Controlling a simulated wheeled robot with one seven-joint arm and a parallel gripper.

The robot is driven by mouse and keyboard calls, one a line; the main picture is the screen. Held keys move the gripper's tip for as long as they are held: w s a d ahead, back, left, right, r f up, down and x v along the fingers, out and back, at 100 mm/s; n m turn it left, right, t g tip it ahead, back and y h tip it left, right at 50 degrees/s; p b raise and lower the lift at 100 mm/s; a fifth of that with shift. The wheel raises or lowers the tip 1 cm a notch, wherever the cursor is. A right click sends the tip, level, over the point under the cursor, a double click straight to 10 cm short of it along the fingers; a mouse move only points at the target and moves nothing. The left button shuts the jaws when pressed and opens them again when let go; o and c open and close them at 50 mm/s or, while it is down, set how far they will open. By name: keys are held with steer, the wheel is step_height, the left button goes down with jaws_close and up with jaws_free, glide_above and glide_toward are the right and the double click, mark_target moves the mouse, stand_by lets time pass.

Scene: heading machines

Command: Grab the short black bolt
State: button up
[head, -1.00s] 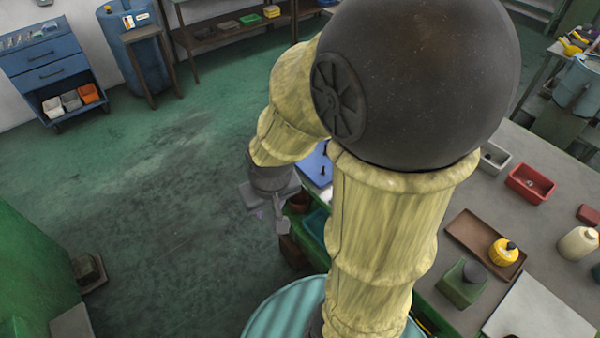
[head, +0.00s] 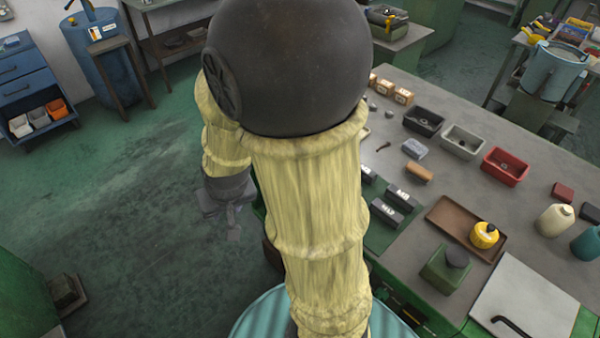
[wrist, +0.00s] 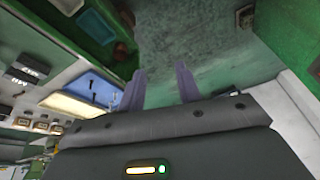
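In the wrist view two small dark bolt-like pieces show on a blue surface (wrist: 110,92): one piece (wrist: 91,84) and another just beside it (wrist: 93,97). They are too small to compare in length. In the head view the blue surface is hidden behind my arm. A small dark brown bolt-shaped piece (head: 383,146) lies on the grey bench top (head: 400,95); I cannot tell if it is the short black bolt. My gripper (head: 233,215) hangs left of the bench, over the floor. In the wrist view its fingers (wrist: 160,86) are apart with nothing between them.
A black bin (head: 423,121), a grey bin (head: 462,142) and a red bin (head: 505,167) stand on the bench. Nearer are dark labelled blocks (head: 388,215), a brown tray (head: 450,220) and a green box (head: 445,272).

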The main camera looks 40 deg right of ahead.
steer(key=w+d+f+m+t+h+b, duration=0.25)
steer(key=w+d+f+m+b, duration=0.35)
steer(key=f, duration=0.6)
steer(key=w+d+f+m+h+b, duration=0.1)
steer(key=d+f+m+h+b, duration=0.2)
steer(key=d+h+b, duration=0.4)
steer(key=d+m+h, duration=0.1)
steer(key=d+h, duration=0.1)
steer(key=d, duration=0.3)
steer(key=shift+w+d, duration=0.2)
steer(key=shift+w, duration=0.15)
steer(key=shift+f, duration=0.1)
steer(key=p+x, duration=0.1)
steer(key=x, duration=1)
steer(key=shift+w+d, duration=0.25)
steer(key=shift+d+f, duration=0.1)
steer(key=shift+d, duration=0.1)
steer(key=shift+w+d, duration=0.1)
